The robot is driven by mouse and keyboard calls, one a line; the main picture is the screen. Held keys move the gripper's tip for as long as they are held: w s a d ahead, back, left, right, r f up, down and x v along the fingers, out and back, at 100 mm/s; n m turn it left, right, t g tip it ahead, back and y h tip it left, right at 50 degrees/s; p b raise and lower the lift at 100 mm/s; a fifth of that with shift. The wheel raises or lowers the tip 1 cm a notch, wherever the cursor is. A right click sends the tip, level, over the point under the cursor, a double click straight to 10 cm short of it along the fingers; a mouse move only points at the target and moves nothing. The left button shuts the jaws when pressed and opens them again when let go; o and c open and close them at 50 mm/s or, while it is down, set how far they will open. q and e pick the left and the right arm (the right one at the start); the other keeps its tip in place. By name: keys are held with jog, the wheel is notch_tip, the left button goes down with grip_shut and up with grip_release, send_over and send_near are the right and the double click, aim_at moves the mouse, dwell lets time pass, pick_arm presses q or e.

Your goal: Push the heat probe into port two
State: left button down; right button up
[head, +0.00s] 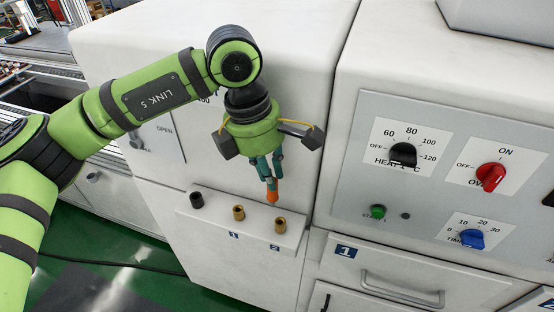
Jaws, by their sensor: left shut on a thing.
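My left gripper (269,181) is shut on an orange heat probe (272,196), which points down from between its fingertips. The probe is above the white port ledge, near port two, and appears apart from it. Port two (280,226) is a brass socket above the label 2. Port one (238,212) is a similar brass socket to its left, above the label 1. The upper part of the probe is hidden by the fingers. My right gripper is not in the head view.
A black socket or plug (197,200) stands at the ledge's left end. To the right, a control panel (430,175) carries a black heat knob (403,154), a red oven knob (491,177), a blue timer knob (472,239) and a green button (377,211). A drawer handle (402,292) sticks out below.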

aim_at(276, 181)
pick_arm(q)
jog(key=shift+d+r+n, duration=0.5)
jog(key=shift+d+n, duration=0.2)
jog(key=shift+d, duration=0.15)
jog(key=shift+w+f, duration=0.1)
jog(key=shift+f+b, duration=0.3)
jog(key=shift+f, duration=0.35)
jog(key=shift+f+b, duration=0.75)
jog(key=shift+f, duration=1.25)
jog(key=shift+f+b, duration=0.2)
jog(key=shift+b, duration=0.35)
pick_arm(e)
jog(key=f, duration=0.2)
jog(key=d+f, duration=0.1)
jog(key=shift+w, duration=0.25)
pick_arm(q)
jog(key=shift+r, duration=0.1)
jog(key=shift+b, duration=0.35)
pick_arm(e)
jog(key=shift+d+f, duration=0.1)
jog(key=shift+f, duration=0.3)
